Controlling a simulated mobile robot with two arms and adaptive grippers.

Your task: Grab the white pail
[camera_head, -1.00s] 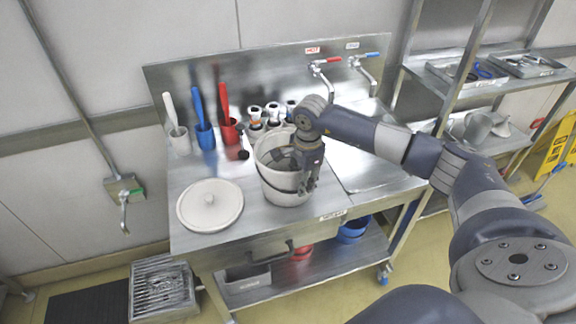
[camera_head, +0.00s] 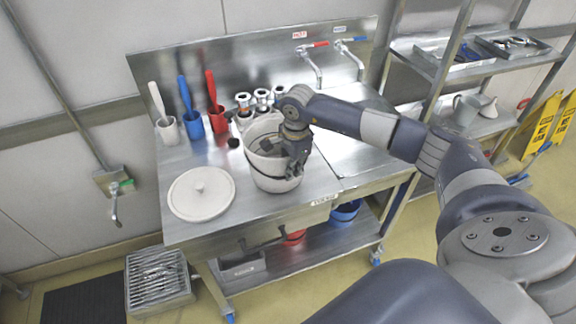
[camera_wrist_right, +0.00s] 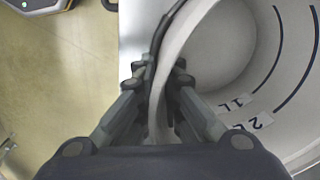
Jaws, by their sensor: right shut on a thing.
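The white pail (camera_head: 273,181) stands on the steel worktable, near its front edge. It looks upright and shows a dark band around its side. My right gripper (camera_head: 297,160) is at the pail's right rim, pointing down. In the right wrist view the gripper (camera_wrist_right: 160,100) is shut on the pail's wall, one finger inside and one outside. The inside of the pail (camera_wrist_right: 225,50) shows volume marks and looks empty. My left gripper is not in view.
A round white lid (camera_head: 201,196) lies left of the pail. White, blue and red cups (camera_head: 217,121) with brushes stand behind, beside several small bottles (camera_head: 262,97). Taps (camera_head: 318,68) and a shelf rack (camera_head: 440,62) are at the right.

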